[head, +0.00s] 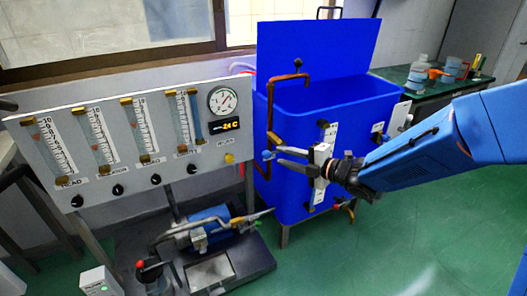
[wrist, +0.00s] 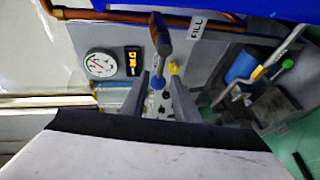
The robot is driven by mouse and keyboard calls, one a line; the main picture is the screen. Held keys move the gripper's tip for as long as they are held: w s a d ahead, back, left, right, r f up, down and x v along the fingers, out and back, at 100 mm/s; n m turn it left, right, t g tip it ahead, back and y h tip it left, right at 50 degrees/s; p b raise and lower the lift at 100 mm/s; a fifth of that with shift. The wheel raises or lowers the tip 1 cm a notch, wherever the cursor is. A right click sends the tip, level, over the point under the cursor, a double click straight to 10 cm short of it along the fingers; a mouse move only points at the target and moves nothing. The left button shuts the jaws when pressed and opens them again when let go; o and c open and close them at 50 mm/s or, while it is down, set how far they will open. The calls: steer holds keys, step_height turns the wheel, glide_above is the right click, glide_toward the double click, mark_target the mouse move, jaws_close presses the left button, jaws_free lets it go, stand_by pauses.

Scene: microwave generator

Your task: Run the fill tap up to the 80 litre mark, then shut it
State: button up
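The fill tap's blue lever (head: 268,155) hangs on the copper pipe (head: 271,100) at the blue tank's left side. In the wrist view the lever (wrist: 163,42) shows beside a FILL label (wrist: 196,27), its blue end near my fingertips. My gripper (head: 280,157) is open. Its two fingers (wrist: 159,82) stand apart on either side of the lever's end; I cannot tell whether either touches it. The blue tank (head: 290,105) has a pale upright gauge strip (head: 329,133), partly hidden behind my gripper. Its marks and the water level cannot be read.
A grey panel (head: 95,125) with several flow tubes, a dial (head: 222,100) and an orange display stands to the left. A pump (head: 208,228) sits on a low base below it. A bench (head: 400,75) is behind right. The green floor at front right is clear.

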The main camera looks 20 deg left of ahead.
steer(key=x, duration=0.9)
steer(key=shift+a, duration=0.25)
steer(key=shift+c, duration=0.3)
steer(key=shift+f, duration=0.1)
jaws_close()
